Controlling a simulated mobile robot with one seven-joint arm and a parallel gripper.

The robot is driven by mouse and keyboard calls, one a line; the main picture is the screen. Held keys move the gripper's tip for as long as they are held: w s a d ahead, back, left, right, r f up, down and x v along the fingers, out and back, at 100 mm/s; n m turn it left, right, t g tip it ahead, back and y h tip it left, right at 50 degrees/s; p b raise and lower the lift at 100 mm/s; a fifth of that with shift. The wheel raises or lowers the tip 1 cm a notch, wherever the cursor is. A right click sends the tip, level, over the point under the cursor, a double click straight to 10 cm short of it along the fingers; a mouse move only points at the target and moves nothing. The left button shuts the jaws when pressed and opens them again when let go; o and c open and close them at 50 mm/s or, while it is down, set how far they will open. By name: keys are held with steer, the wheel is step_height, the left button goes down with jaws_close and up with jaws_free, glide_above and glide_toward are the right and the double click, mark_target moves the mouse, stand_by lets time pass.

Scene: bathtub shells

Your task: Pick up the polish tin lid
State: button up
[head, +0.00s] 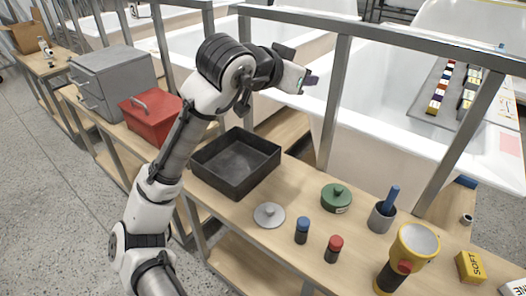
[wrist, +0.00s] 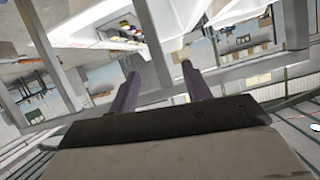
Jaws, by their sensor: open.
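A low round green tin (head: 336,198) with a knobbed green lid and a small pale label stands on the wooden bench. A flat grey disc with a knob (head: 269,215) lies to its left, nearer the front edge. I cannot tell for certain which of the two is the polish tin lid. My gripper (head: 310,80) is raised well above the bench, beyond it towards the metal rail, pointing away to the right. In the wrist view its two purple fingers (wrist: 160,75) are apart with nothing between them. Neither round thing is seen in the wrist view.
A black tray (head: 204,178), a red toolbox (head: 138,122) and a grey drawer cabinet (head: 88,92) stand left. Right are blue and red capped bottles, a grey cup (head: 381,222), a yellow flashlight (head: 393,272) and a yellow box (head: 470,266). A metal rail (head: 335,90) runs behind.

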step_height(320, 180, down, 8)
steer(key=d+g+y, duration=0.1)
steer(key=g+y, duration=0.2)
steer(key=g, duration=0.1)
steer(key=g+y+b, duration=0.1)
steer(key=g+y, duration=0.4)
steer(key=g, duration=0.2)
glide_above(270, 208)
step_height(270, 208, down, 12)
step_height(270, 208, down, 7)
steer(key=shift+s+d+f+b, duration=0.1)
steer(key=shift+s+b, duration=0.05)
steer(key=shift+b, duration=0.35)
steer(key=shift+f, duration=2.85)
jaws_close()
